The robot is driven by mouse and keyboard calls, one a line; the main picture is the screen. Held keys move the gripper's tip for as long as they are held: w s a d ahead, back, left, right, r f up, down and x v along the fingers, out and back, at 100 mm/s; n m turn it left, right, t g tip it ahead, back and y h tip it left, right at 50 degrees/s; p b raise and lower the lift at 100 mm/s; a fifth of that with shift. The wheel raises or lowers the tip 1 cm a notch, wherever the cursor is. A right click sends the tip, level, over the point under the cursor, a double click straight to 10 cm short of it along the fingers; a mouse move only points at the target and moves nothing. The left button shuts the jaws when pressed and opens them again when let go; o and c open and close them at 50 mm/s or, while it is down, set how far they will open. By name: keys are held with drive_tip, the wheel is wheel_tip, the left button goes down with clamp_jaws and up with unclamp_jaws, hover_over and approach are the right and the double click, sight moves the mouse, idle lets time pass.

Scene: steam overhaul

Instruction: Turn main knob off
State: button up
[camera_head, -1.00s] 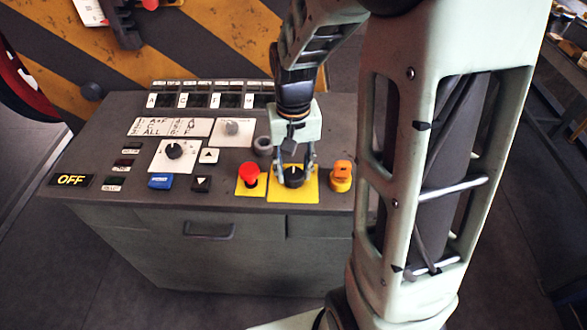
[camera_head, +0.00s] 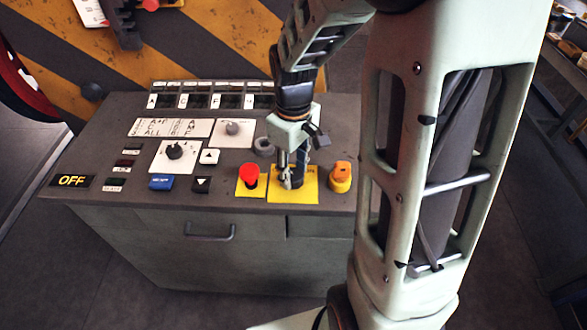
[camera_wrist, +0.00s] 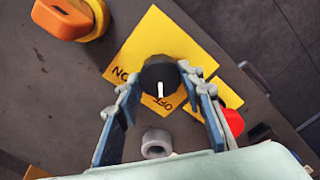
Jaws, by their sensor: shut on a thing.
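The main knob (camera_wrist: 158,72) is black and round with a white pointer line. It sits on a yellow plate (camera_wrist: 142,42) marked ON and OFF. In the wrist view the pointer faces the OFF label. My gripper (camera_wrist: 160,76) has its two fingers on opposite sides of the knob, shut on it. In the head view my gripper (camera_head: 291,180) is over the yellow plate (camera_head: 308,196) and largely hides the knob.
A red button (camera_head: 249,174) stands close on the left and an orange switch (camera_head: 341,174) close on the right. A grey ring (camera_head: 264,146) is behind. A display (camera_head: 71,181) at the console's far left reads OFF.

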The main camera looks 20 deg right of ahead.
sight(294, 173)
idle(0.6)
drive_tip(key=o, duration=1.2)
drive_tip(key=shift+c, duration=0.2)
drive_tip(key=shift+r, duration=0.1)
wheel_tip(294, 173, up, 12)
drive_tip(key=shift+w, duration=0.1)
